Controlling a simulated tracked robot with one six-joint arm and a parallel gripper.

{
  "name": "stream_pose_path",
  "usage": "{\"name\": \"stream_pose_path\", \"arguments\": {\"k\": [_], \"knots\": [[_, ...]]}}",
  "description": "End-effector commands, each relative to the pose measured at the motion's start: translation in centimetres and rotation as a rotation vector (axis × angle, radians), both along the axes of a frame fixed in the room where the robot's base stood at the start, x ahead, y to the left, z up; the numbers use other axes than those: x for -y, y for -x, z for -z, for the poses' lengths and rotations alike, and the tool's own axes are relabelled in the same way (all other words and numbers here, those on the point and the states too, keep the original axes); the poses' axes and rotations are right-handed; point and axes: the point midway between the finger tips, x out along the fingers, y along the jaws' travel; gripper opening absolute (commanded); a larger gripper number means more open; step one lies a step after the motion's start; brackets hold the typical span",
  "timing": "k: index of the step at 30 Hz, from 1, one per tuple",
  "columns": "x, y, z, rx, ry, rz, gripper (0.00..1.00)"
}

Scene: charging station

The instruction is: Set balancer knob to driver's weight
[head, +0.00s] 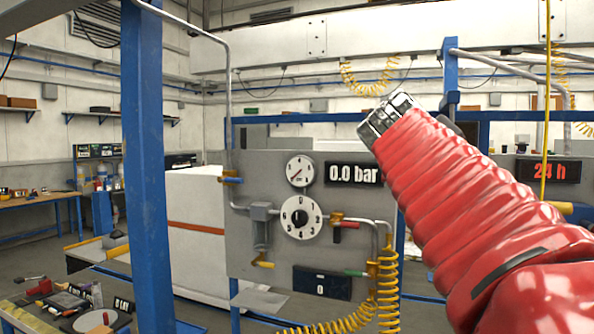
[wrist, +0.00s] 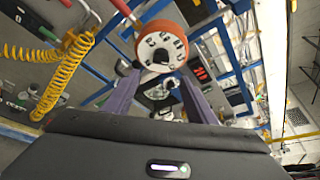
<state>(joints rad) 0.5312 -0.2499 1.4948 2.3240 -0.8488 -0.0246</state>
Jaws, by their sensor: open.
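A round white dial with numbers and a black knob (head: 301,217) sits on the grey panel (head: 255,180) in the head view. In the wrist view, a white numbered dial with a dark centre knob in an orange-red round housing (wrist: 140,42) is above my fingers; I cannot tell whether it is the balancer knob. My gripper (head: 388,112) is open and raised to the right of the panel dial, apart from it. Its two purple fingers show in the wrist view (wrist: 160,85), with nothing clearly held between them. The driver's weight cannot be read for certain.
The panel also carries a gauge (head: 300,170), a "0.0 bar" display (head: 352,175), a small "0" display (head: 321,284) and a red-handled valve (head: 345,224). Yellow coiled hoses (head: 388,280) hang at its right. A blue post (head: 145,160) stands left. A "24 h" display (head: 548,170) is at right.

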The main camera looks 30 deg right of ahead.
Motion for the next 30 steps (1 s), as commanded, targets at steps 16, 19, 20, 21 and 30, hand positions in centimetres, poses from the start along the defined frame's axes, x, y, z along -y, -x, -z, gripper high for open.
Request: {"name": "stream_pose_path", "arguments": {"k": [16,19,20,21,30], "knots": [[-1.1,-1.0,-1.5,-0.040,0.142,-0.064,0.52],[-2.5,-2.1,-2.6,-0.081,0.266,-0.127,0.52],[-3.0,-2.5,-2.9,-0.095,0.307,-0.151,0.52],[-3.9,-3.1,-3.2,-0.116,0.364,-0.186,0.52],[-13.1,-8.0,-3.1,-0.294,0.771,-0.502,0.52]]}}
